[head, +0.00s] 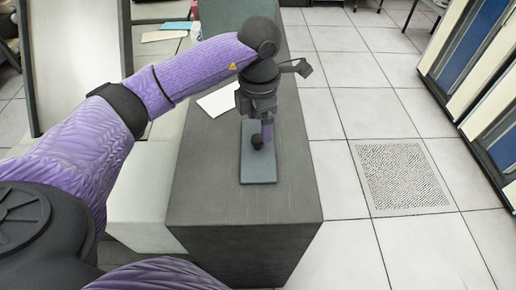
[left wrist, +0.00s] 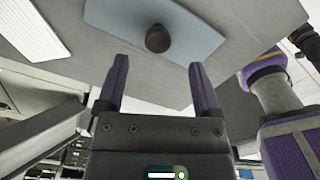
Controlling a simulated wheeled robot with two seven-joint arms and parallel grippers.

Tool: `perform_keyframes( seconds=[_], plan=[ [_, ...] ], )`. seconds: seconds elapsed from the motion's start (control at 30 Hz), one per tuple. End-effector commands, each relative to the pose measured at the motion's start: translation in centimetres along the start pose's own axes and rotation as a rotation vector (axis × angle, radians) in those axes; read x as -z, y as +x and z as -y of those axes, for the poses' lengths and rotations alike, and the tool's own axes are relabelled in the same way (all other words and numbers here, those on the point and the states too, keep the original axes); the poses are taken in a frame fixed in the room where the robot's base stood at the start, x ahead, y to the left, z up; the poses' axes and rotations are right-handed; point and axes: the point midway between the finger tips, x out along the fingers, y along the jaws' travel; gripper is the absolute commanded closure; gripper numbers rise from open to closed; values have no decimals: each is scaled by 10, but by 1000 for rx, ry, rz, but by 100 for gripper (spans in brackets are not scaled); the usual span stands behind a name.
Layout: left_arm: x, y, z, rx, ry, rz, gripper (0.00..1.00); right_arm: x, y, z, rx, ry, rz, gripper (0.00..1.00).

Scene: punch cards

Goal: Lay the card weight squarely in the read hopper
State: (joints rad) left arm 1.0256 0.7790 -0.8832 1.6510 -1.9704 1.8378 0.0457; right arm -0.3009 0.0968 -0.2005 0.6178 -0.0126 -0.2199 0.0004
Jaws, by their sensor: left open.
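The card weight is a flat blue-grey plate (head: 258,172) with a dark round knob on its middle. It lies on the dark grey cabinet top (head: 215,190). In the left wrist view the plate (left wrist: 195,38) and its knob (left wrist: 158,38) show just beyond the fingertips. My left gripper (head: 262,137) is over the plate, close to the knob. In the wrist view its two purple fingers (left wrist: 158,66) are apart with nothing between them. The knob is in line with the gap. I cannot make out the read hopper for certain. My right gripper is not in view.
A white sheet or card stack (head: 217,100) lies on the cabinet behind the weight, partly hidden by my arm. A large sloped pale panel (head: 75,55) stands at the left. Open tiled floor (head: 345,240) lies right of the cabinet, with tall blue-panelled units (head: 470,60) beyond.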

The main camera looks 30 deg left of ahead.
Motion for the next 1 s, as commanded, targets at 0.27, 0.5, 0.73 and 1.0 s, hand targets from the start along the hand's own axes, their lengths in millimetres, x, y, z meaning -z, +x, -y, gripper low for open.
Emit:
perform_keyframes(
  seconds=[0.27,0.5,0.73,1.0],
  plan=[
    [2,53,-2,4,0,-1,16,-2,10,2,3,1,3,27],
    [1,60,-3,2,0,3,16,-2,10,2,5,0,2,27],
    [1,59,-3,2,0,3,54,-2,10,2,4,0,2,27],
    [1,59,-3,3,0,3,100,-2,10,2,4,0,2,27]
  ],
)
